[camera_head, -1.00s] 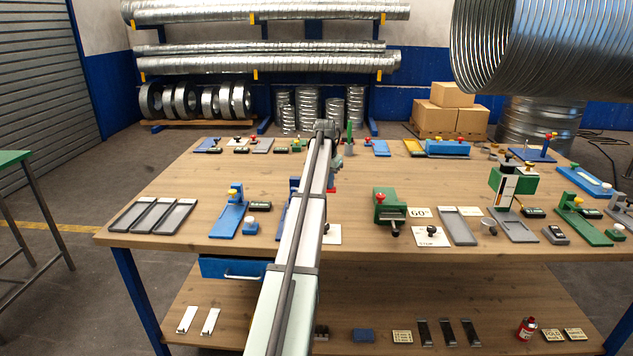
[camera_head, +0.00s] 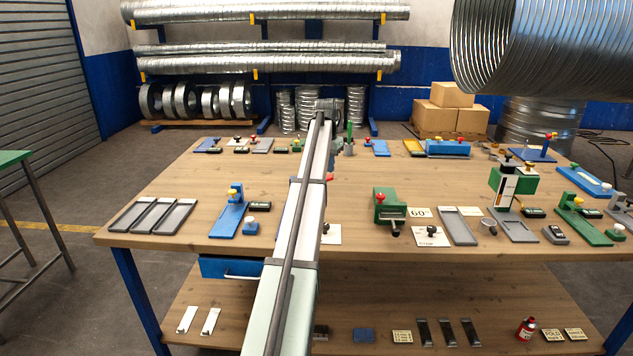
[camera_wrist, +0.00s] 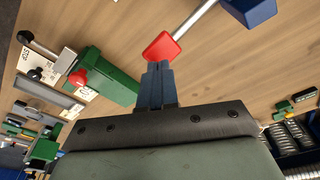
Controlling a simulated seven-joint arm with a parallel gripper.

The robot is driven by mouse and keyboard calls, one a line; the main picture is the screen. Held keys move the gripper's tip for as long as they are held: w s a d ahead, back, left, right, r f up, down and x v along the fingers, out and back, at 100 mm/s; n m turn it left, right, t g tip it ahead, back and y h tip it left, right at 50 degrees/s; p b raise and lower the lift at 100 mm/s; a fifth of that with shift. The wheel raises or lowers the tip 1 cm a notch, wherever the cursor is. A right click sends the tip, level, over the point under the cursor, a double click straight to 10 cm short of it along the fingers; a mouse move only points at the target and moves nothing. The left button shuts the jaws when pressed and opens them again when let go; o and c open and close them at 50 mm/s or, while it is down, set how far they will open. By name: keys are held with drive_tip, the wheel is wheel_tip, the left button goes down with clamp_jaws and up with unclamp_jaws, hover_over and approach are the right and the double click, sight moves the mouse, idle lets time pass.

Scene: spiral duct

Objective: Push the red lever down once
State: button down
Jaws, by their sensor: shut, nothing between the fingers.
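The red lever's paddle-shaped end (camera_wrist: 161,46) sits at the top middle of the wrist view. A silver rod (camera_wrist: 196,19) joins it to a blue block (camera_wrist: 250,8). My gripper (camera_wrist: 154,68) is shut and empty, its dark blue fingertips right at the lower edge of the red end. I cannot tell whether they touch it or are just in front. In the head view, a small red patch of the lever (camera_head: 330,177) shows beside my arm. My arm hides the rest of the lever and its base there.
A green device with a red knob (camera_head: 390,212) stands right of my arm on the wooden table (camera_head: 300,170). A blue stand (camera_head: 230,215) is to the left. Several grey trays (camera_head: 150,216) lie at the far left. Bare wood surrounds the lever in the wrist view.

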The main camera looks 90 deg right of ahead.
drive_tip(key=shift+r, duration=1.5)
